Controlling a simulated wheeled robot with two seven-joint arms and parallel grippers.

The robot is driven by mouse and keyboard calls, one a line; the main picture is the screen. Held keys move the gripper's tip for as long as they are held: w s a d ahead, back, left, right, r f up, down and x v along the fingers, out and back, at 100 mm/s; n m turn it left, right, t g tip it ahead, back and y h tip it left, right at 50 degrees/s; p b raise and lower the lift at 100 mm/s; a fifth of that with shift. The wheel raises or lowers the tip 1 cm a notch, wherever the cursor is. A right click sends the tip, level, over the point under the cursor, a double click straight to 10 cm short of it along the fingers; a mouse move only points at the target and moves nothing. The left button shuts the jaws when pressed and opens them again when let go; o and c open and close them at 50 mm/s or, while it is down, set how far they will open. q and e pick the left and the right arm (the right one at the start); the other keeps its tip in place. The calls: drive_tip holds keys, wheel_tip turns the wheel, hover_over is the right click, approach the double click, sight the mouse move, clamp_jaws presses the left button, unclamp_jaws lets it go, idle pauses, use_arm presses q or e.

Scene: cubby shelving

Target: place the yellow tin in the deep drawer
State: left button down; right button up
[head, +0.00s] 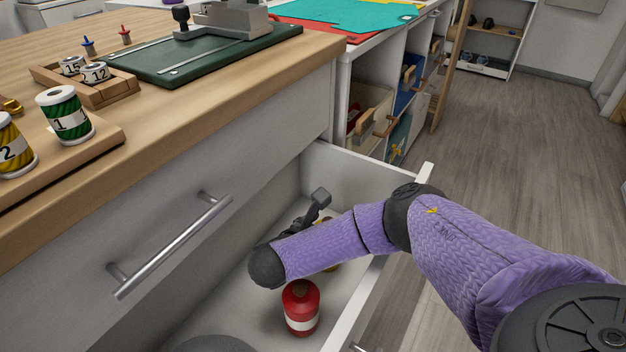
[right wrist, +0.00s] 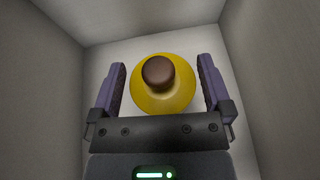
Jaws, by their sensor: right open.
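The yellow tin (right wrist: 160,98) has a dark brown cap and stands on the drawer floor in the right wrist view. In the head view only a small yellow part (head: 331,256) shows behind my right arm. My right gripper (right wrist: 162,66) is open, with one finger on each side of the tin and visible gaps between. In the head view its fingers are hidden behind the arm. The deep drawer (head: 370,170) is pulled open, and my right arm reaches down into it. My left gripper is not in view.
A red tin (head: 301,308) with a white band stands in the drawer, nearer the camera. The wooden counter (head: 200,120) overhangs at left, holding thread spools (head: 66,115) and a green board (head: 200,52). Cubby shelves (head: 385,95) stand behind. The floor at right is clear.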

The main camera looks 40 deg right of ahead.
use_arm(q)
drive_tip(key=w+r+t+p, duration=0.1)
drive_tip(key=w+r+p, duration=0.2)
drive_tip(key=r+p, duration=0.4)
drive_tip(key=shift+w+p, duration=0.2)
drive_tip(key=shift+p, duration=0.5)
use_arm(e)
drive_tip(key=v, duration=1.2)
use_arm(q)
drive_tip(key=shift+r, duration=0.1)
use_arm(e)
drive_tip(key=shift+r, duration=0.1)
